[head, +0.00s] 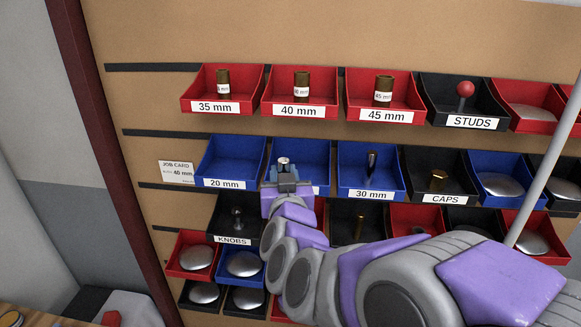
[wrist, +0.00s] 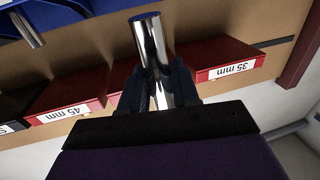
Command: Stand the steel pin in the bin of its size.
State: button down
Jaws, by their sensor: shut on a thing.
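My gripper (head: 285,184) is shut on a shiny steel pin (head: 283,165), whose top shows above the jaws in the head view. In the wrist view the pin (wrist: 150,42) sits between the two dark fingers (wrist: 158,88). The gripper is in front of the middle blue bin (head: 312,152) and covers most of its label. To its left is the blue bin marked 20 mm (head: 232,152), which looks empty. To its right is the blue bin marked 30 mm (head: 388,180), with a slim steel pin (head: 372,163) standing in it.
Red bins marked 35 mm (head: 188,103), 40 mm (head: 268,107) and 45 mm (head: 352,112) hang above, each with a labelled brass piece. A black STUDS bin (head: 432,110), CAPS bin (head: 412,188) and KNOBS bin (head: 216,226) are nearby. A job card (head: 176,172) reads 40 mm.

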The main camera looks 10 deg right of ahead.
jog(key=w+d+p, duration=0.3)
jog(key=w+p, duration=0.4)
jog(key=w, duration=0.2)
jog(key=w+d+p, duration=0.3)
jog(key=w+p, duration=0.4)
jog(key=w, duration=0.2)
jog(key=f, duration=0.4)
jog(key=d+f+p, duration=0.1)
jog(key=f, duration=0.1)
jog(key=shift+w+f, duration=0.15)
jog(key=shift+w, duration=0.1)
jog(key=shift+w+f, duration=0.15)
jog(key=shift+f, duration=0.05)
jog(key=shift+d, duration=0.85)
jog(key=c, duration=1.1)
grip_release()
jog(key=shift+d+f, duration=0.1)
jog(key=shift+f, duration=0.05)
jog(key=shift+o, duration=1.3)
jog(key=shift+a, duration=0.8)
